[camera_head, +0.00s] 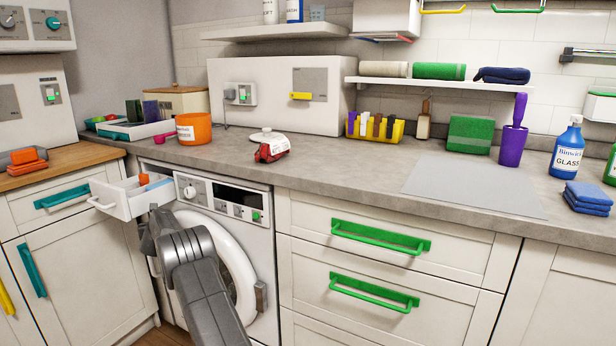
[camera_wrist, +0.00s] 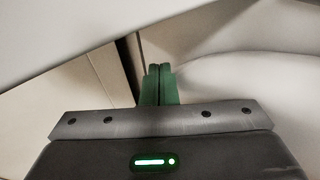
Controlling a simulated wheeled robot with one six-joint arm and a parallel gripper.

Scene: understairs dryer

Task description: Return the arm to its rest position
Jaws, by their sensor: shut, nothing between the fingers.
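My gripper (camera_wrist: 159,72) shows in the wrist view as two green fingers pressed together with nothing between them. In the head view my grey arm reaches across the front of the white dryer (camera_head: 262,262), and its far end is at the dryer's left side, below the pulled-out drawer (camera_head: 118,204). The fingers cannot be made out there. In the wrist view pale surfaces lie close above and to the right of the fingers, with a dark gap to the left.
The open drawer holds a small orange item (camera_head: 144,179) and juts out just above my arm's end. The round dryer door (camera_head: 233,262) is beside my arm. Left cabinets (camera_head: 85,260) and green-handled drawers (camera_head: 385,235) flank it. A red-and-white item (camera_head: 271,151) sits on the worktop (camera_head: 340,165).

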